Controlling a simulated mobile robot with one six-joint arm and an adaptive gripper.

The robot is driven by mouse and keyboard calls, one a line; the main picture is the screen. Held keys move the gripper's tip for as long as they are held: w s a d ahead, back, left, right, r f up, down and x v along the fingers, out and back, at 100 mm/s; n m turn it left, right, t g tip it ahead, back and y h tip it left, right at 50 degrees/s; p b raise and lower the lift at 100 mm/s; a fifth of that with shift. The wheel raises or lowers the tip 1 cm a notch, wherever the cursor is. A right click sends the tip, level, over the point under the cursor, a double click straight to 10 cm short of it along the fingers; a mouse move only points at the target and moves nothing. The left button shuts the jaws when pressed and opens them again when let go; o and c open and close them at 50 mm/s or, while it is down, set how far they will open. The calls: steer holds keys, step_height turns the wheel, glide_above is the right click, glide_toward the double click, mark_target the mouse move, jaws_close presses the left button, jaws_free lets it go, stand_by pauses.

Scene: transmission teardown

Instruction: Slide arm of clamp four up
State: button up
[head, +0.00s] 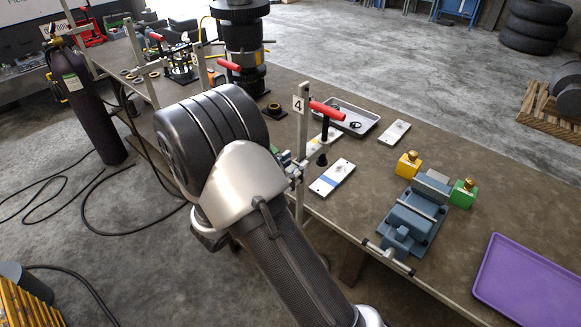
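Clamp four is an upright grey bar (302,150) at the table's front edge, with a white label "4" (299,105) near its top. Its sliding arm (313,116) is at the upper part of the bar, with a red handle (328,111). A dark screw with a foot (322,158) hangs below the handle, over or near a pale plate with a blue stripe (332,178). Whether the foot touches anything cannot be told. My arm stands in front, left of the bar. My gripper is not visible; my own arm seems to hide it.
A grey tray (372,123), a pale plate (395,132) and a blue vise (408,225) with yellow (408,163) and green (463,192) blocks are on the table (505,188). A purple tray (530,282) lies at right. Other red-handled clamps (228,65) stand behind at left.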

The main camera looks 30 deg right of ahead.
steer(key=v, duration=1.2)
steer(key=shift+d+r, duration=0.1)
steer(key=s+d+r+m+g+y+b, duration=0.1)
steer(key=s+d+r+m+g+y, duration=0.2)
steer(key=s+m, duration=0.35)
steer(key=s+d+m+g+y+b, duration=0.1)
steer(key=s+d+m+g+y, duration=0.2)
steer(key=s+m+g, duration=0.3)
steer(key=s+a+r+m+t+y+b, duration=0.2)
steer(key=s+a+m+t+y+b, duration=0.1)
steer(key=s+a+m+t+y, duration=0.4)
steer(key=s+a+m+y, duration=0.2)
steer(key=y, duration=0.2)
steer(key=shift+a+t, duration=0.2)
steer(key=shift+t, duration=0.1)
